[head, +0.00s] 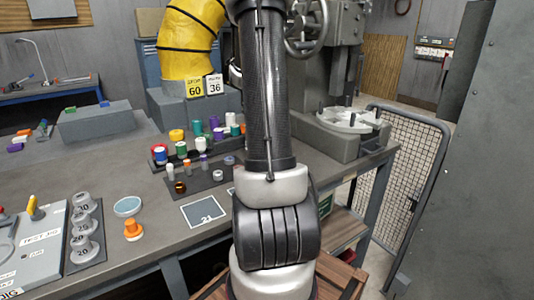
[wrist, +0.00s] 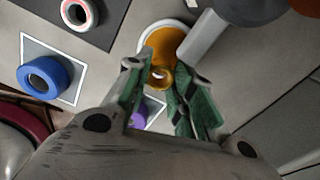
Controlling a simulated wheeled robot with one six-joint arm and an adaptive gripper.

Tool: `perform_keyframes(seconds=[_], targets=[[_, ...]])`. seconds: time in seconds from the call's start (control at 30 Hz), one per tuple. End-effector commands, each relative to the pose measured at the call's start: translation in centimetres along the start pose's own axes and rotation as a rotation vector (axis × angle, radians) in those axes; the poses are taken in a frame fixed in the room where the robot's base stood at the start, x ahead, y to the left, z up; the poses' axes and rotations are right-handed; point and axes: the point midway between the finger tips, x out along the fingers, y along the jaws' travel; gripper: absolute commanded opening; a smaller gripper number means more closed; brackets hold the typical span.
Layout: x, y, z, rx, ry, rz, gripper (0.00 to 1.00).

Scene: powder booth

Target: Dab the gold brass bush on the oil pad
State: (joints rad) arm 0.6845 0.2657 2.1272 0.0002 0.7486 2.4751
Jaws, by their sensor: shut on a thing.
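My gripper (wrist: 160,85) shows in the wrist view with green-padded fingers shut on the gold brass bush (wrist: 160,77). The bush is a small ring with its hole visible, held near the fingertips. Just beyond it is a round amber pad with a white rim (wrist: 173,26), which looks like the oil pad. The bush overlaps its near edge in the picture; I cannot tell whether they touch. In the head view my arm hides the gripper and bush. A pale teal round pad (head: 127,207) lies at the left of the bench there.
In the wrist view a blue ring (wrist: 45,76) sits on a white-outlined square, a red-and-white ring (wrist: 78,12) on a dark mat, and a purple piece (wrist: 137,120) lies below the fingers. In the head view, weights (head: 84,225) and an orange-topped piece (head: 132,230) stand left of an empty marked square (head: 203,213).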

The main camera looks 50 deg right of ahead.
Motion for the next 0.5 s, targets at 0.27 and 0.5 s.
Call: perform_keyframes(seconds=[0.27,0.5], targets=[[-3.2,0.0,0.0,0.0,-0.002,-0.001,0.0],[-5.0,0.0,0.0,0.0,-0.001,-0.001,0.0]])
